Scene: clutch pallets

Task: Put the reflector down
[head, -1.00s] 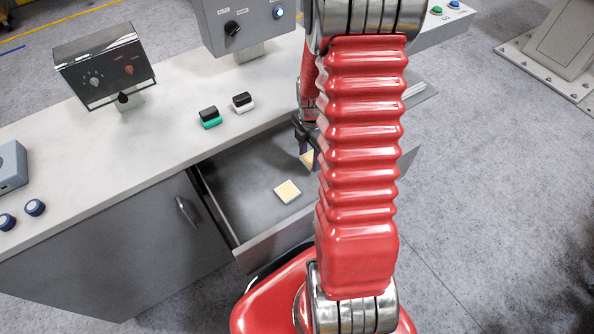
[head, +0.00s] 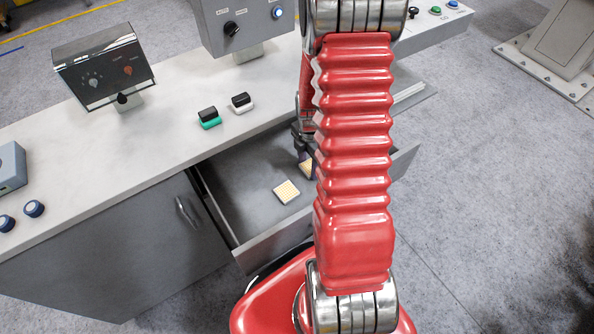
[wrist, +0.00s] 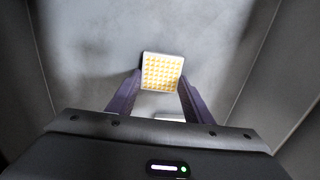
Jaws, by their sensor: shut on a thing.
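My gripper (wrist: 159,78) is shut on a square reflector (wrist: 162,72) with a yellow-and-white grid face and a pale rim. The held reflector (head: 305,169) also shows in the head view, tilted and partly hidden by my arm. My gripper (head: 303,150) is inside the open drawer (head: 245,170), toward its right part. I cannot tell whether the held reflector touches the drawer floor. A second, similar reflector (head: 287,191) lies flat on the drawer floor, to the left of and nearer than the held one.
The drawer's front wall (head: 270,246) and side walls stand close around my gripper. The drawer floor's left part is bare. On the counter above are a green-and-black block (head: 209,118), a white-and-black block (head: 242,102) and control boxes (head: 104,66).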

